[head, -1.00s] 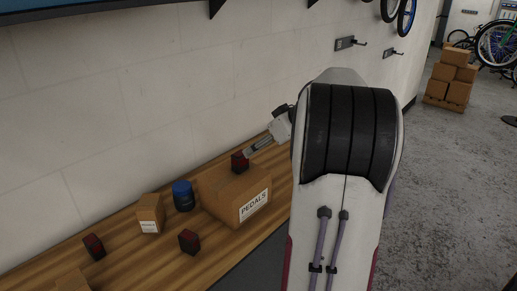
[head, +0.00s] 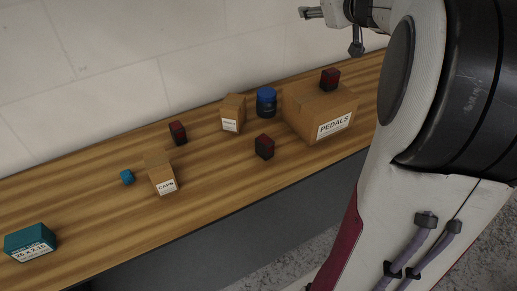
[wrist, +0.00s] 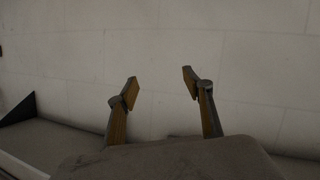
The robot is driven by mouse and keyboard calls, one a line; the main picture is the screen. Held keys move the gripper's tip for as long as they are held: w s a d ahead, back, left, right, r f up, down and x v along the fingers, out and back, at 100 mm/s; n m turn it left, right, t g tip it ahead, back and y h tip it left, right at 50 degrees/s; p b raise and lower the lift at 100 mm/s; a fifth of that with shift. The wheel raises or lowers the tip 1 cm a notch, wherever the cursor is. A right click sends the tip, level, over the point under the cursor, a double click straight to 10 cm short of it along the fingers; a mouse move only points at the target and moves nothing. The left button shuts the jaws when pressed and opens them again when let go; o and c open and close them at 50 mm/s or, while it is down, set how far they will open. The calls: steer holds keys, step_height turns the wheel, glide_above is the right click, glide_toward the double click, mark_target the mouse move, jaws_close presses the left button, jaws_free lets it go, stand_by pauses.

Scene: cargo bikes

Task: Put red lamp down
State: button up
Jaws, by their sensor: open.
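A small dark red lamp (head: 330,79) sits on top of the cardboard PEDALS box (head: 300,113). No lamp shows in the wrist view.
The wall is close behind.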

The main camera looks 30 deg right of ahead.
steer(key=s+a+r+m+h, duration=0.3)
steer(key=s+a+h, duration=0.15)
steer(key=a, duration=0.35)
steer(key=s+a+f+n+g+y, duration=0.1)
steer(key=s+a+f+g+y, duration=0.3)
steer(key=s+a+f, duration=0.6)
steer(key=s+a+f+n+g+y, duration=0.1)
steer(key=s+a+f+g+y, duration=0.2)
steer(key=s+a+f, duration=0.7)
steer(key=s+a+y, duration=0.1)
steer(key=s+a, duration=0.3)
steer(key=a, duration=0.1)
steer(key=shift+s+a+f+n+g, duration=0.2)
steer(key=shift+s+a+n+g, duration=0.1)
steer(key=shift+s+n+g, duration=0.1)
steer(key=shift+c, duration=1)
steer(key=shift+w+d, duration=0.15)
